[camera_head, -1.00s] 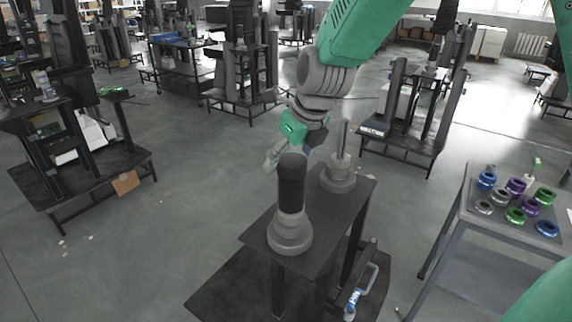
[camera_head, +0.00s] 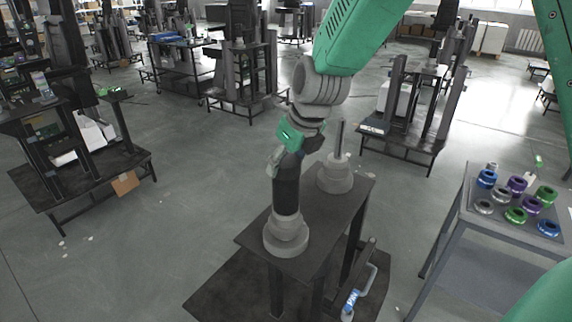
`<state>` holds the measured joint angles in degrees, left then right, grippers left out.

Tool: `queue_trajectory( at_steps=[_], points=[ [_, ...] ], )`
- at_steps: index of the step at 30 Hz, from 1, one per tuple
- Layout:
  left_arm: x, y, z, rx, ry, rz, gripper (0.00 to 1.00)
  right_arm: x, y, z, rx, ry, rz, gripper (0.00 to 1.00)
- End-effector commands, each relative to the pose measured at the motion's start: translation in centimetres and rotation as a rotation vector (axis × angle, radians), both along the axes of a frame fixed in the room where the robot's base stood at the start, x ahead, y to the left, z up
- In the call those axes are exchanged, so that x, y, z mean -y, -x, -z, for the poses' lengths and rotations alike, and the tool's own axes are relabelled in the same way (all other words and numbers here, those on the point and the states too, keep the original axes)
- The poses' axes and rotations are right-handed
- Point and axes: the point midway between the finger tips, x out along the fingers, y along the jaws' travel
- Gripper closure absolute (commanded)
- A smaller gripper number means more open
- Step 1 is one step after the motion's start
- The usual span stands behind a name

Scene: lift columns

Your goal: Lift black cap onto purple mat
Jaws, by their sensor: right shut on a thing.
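The black cap (camera_head: 287,190) is a dark upright cylinder on a light grey round stepped base (camera_head: 286,237), near the front of a small dark table (camera_head: 322,215). My right gripper (camera_head: 279,163), on the green and grey arm from the top, is shut on the upper part of the black cap. The fingers are partly hidden by the cap and wrist. The cap appears to be still on its base. I see no purple mat. My left gripper is out of view.
A second grey base with a thin upright rod (camera_head: 336,175) stands just behind on the same table. A grey table (camera_head: 462,215) at right holds several blue, purple, green and grey rings. Dark column stands fill the background. Open floor lies to the left.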

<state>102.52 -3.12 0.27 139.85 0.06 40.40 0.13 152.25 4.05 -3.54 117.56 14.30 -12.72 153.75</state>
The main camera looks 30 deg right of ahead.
Motion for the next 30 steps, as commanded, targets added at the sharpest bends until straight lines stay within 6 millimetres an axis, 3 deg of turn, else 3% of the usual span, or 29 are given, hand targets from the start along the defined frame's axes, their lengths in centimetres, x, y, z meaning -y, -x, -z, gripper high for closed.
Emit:
queue_trajectory(
  at_steps=[5,15,21,30],
  points=[
    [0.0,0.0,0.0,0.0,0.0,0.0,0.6,0.1,-0.1,-2.2,0.009,0.006,0.001,0.79],
    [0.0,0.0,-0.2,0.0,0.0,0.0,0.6,0.2,0.0,-8.6,0.005,0.004,0.001,0.79],
    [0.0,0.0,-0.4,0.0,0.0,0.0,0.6,0.2,0.0,-10.1,0.0,0.003,0.001,0.79],
    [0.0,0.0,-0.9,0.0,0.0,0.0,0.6,0.1,0.1,-10.4,0.0,0.002,0.001,0.79]
  ],
)
